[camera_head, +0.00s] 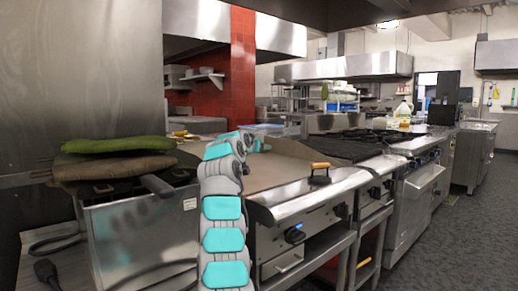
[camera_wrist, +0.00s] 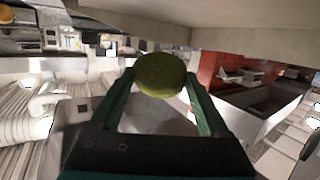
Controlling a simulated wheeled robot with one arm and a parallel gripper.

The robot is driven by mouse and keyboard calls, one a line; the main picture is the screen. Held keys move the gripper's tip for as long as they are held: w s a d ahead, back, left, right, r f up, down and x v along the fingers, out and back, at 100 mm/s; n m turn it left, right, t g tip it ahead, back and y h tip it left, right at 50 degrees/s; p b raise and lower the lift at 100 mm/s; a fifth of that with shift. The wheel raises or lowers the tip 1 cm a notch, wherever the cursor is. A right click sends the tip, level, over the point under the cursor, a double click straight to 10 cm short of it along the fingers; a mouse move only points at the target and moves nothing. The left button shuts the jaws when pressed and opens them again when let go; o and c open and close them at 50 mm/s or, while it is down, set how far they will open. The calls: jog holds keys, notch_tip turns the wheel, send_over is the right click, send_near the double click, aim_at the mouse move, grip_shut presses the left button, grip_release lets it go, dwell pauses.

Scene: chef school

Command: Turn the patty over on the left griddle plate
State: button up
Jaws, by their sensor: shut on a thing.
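A round, flat olive-brown disc that looks like the patty (camera_wrist: 160,73) sits between the fingertips of my gripper (camera_wrist: 158,88) in the wrist view. My gripper is shut on it, with a green finger on each side. In the head view my arm reaches over the griddle, and the small end of it (camera_head: 258,143) is above the back of the plate. The patty cannot be made out there. The griddle plate (camera_head: 285,172) is a flat brownish metal surface, partly hidden behind my arm. Its left part is mostly covered.
A press with a wooden handle (camera_head: 320,172) stands at the griddle's front right. A dark stove top (camera_head: 345,146) lies to the right. The floor (camera_head: 450,240) at right is clear.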

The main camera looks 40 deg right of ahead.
jog(key=shift+f+b, duration=2.65)
jog(key=shift+f, duration=0.25)
jog(key=o, duration=1.3)
jog(key=shift+c, duration=0.2)
